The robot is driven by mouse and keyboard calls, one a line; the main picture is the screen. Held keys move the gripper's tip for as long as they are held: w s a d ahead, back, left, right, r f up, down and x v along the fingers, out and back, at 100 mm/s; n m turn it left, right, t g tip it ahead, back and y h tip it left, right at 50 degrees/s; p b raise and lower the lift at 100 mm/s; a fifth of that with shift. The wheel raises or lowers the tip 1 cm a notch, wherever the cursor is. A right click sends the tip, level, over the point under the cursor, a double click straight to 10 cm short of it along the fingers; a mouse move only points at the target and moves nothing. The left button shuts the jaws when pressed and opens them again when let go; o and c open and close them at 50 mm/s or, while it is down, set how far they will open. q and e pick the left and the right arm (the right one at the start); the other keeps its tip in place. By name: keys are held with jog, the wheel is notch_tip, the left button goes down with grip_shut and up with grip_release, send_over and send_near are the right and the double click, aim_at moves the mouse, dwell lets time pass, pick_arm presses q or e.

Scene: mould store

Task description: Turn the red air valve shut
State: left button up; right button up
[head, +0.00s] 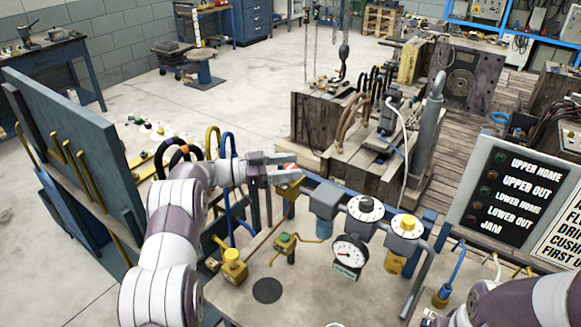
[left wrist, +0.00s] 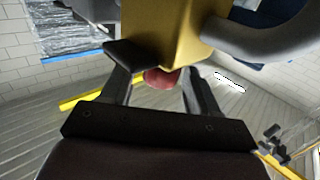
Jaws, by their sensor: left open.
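The red air valve shows as a small red part (head: 289,166) on a brass-yellow body (head: 290,186), at the back edge of the bench in the head view. My left gripper (head: 285,169) reaches it from the left, with its fingers at the red part. In the left wrist view the brass body (left wrist: 170,30) fills the top middle, and the red part (left wrist: 162,79) lies between the two spread fingers of the gripper (left wrist: 160,85). The gripper is open; gaps show beside the red part. My right arm enters at the lower right; its gripper is out of view.
Close by stand a blue-grey filter (head: 325,217), a black-topped regulator (head: 366,208), a pressure gauge (head: 349,252) and a yellow-knobbed regulator (head: 406,226). A dark status board (head: 512,190) stands at right.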

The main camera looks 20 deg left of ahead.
pick_arm(q)
jog(key=b+v, duration=0.3)
jog(key=v, duration=0.9)
